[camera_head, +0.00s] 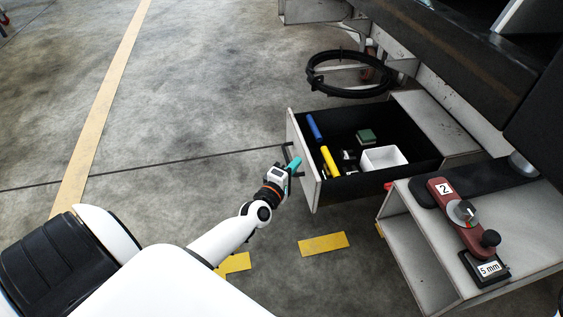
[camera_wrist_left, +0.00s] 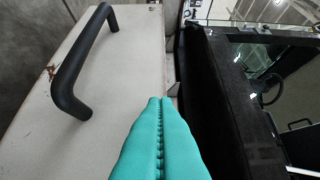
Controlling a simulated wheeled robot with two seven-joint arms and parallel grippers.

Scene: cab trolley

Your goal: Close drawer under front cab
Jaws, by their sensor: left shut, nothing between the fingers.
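The drawer (camera_head: 304,158) is pulled out under the front cab (camera_head: 480,50), its grey front panel facing left and its black inside open to view. A black bar handle (camera_head: 290,157) is on the front; it also shows large in the left wrist view (camera_wrist_left: 72,75). My left gripper (camera_head: 296,164) has teal fingers pressed together and empty. It is at the drawer front, close beside the handle and not around it. In the left wrist view the fingertips (camera_wrist_left: 160,100) lie over the right edge of the front panel (camera_wrist_left: 130,75); contact is unclear. My right gripper does not show.
In the drawer lie a blue cylinder (camera_head: 314,127), a yellow cylinder (camera_head: 329,161), a green block (camera_head: 366,136) and a white box (camera_head: 384,159). A black ring (camera_head: 350,92) hangs behind. An open grey compartment with a red lever (camera_head: 456,212) stands at right. Floor at left is clear.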

